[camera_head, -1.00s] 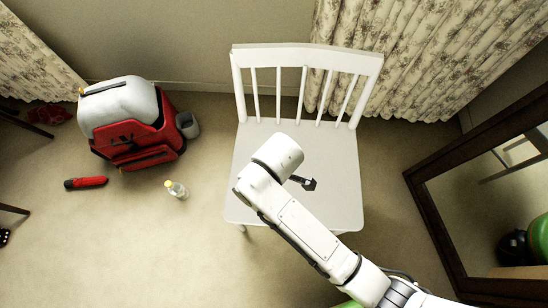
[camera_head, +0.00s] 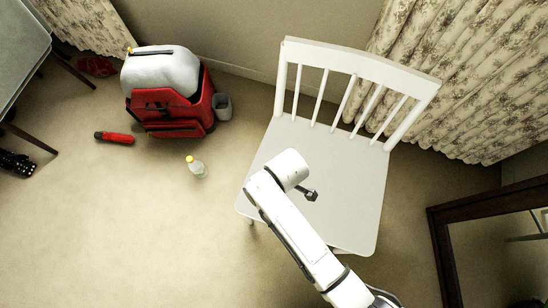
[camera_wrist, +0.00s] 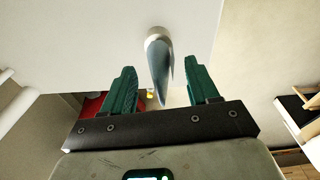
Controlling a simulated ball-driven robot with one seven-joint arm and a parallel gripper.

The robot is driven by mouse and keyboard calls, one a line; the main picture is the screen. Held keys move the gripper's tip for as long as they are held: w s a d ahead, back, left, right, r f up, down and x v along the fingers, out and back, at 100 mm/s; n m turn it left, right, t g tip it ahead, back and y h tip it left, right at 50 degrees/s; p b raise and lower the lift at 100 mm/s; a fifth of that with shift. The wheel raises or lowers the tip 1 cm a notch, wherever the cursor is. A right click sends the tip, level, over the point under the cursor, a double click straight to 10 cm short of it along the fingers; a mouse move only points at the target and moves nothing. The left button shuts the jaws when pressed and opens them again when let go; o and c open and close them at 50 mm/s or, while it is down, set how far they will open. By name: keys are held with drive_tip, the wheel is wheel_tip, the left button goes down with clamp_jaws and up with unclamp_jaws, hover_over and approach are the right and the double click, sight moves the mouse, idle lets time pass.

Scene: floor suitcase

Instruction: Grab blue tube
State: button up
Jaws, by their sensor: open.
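In the wrist view, a blue-grey tube (camera_wrist: 162,72) with a pale round end lies against the white chair seat and narrows toward the gripper. My gripper (camera_wrist: 164,84) has its two green fingers apart, one on each side of the tube. The fingers show no clear contact with it. In the head view, my white arm reaches over the seat of the white chair (camera_head: 345,185), and the tube cannot be made out there. A small dark part beside the wrist shows above the seat.
A red and white suitcase or bag (camera_head: 165,95) stands at the left by the wall, with a grey cup (camera_head: 222,107) beside it. A bottle (camera_head: 196,167) and a red object (camera_head: 115,138) are on the floor. A dark-framed mirror (camera_head: 445,255) stands at the right.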

drive_tip(key=shift+a+f, duration=0.1)
drive_tip(key=shift+f, duration=0.25)
drive_tip(key=c, duration=1.1)
clamp_jaws()
drive_tip(key=shift+r, duration=0.15)
